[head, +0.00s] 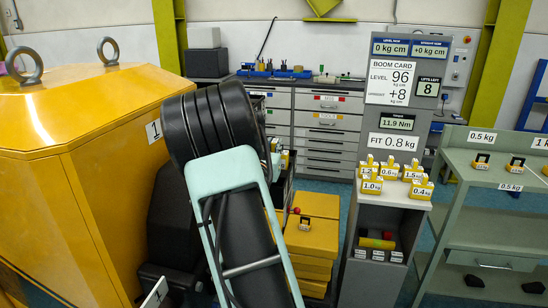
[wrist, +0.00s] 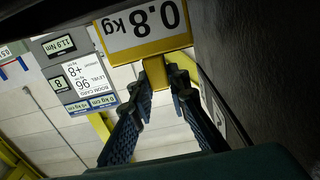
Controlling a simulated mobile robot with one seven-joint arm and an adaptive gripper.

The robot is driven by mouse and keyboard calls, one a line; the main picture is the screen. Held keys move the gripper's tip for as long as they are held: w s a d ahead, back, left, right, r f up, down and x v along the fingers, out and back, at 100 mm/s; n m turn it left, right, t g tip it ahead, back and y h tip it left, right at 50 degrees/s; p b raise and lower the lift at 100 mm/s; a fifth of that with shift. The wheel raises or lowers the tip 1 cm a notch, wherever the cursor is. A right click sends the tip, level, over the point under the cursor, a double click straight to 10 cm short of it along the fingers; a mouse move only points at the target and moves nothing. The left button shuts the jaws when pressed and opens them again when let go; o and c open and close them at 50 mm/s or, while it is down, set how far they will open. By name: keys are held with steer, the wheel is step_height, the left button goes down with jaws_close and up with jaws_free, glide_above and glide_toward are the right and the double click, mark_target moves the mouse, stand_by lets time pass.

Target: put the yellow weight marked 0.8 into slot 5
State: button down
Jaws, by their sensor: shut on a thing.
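The yellow weight marked 0.8 kg (wrist: 164,46) is at the top of the wrist view, its label upside down there. My gripper (wrist: 158,74) is shut on the weight's narrow yellow part, with one dark finger on each side. In the head view my arm covers the gripper and the held weight. Slot 5 cannot be made out in either view. A label reading 1 (head: 153,130) is on the large yellow housing (head: 80,190) at left. In the wrist view, white labels (wrist: 218,117) sit beside a dark surface at right, partly hidden by a finger.
A grey stand (head: 380,160) reads level 96, +8, lifts left 8, torque 11.9 Nm and "FIT 0.8 kg". Its ledge holds several yellow weights (head: 371,185). A green-grey shelf (head: 490,190) holds more at right. Yellow blocks (head: 313,233) stand behind my arm.

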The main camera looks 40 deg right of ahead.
steer(key=shift+f, duration=1.95)
steer(key=shift+f, duration=0.1)
steer(key=c, duration=2.2)
jaws_free()
steer(key=shift+f, duration=0.15)
steer(key=shift+c, duration=0.2)
steer(key=o, duration=0.4)
steer(key=shift+s+r, duration=0.1)
steer(key=shift+r, duration=0.1)
steer(key=b+v, duration=0.1)
steer(key=v, duration=1.1)
steer(key=shift+b, duration=0.4)
steer(key=shift+f, duration=0.1)
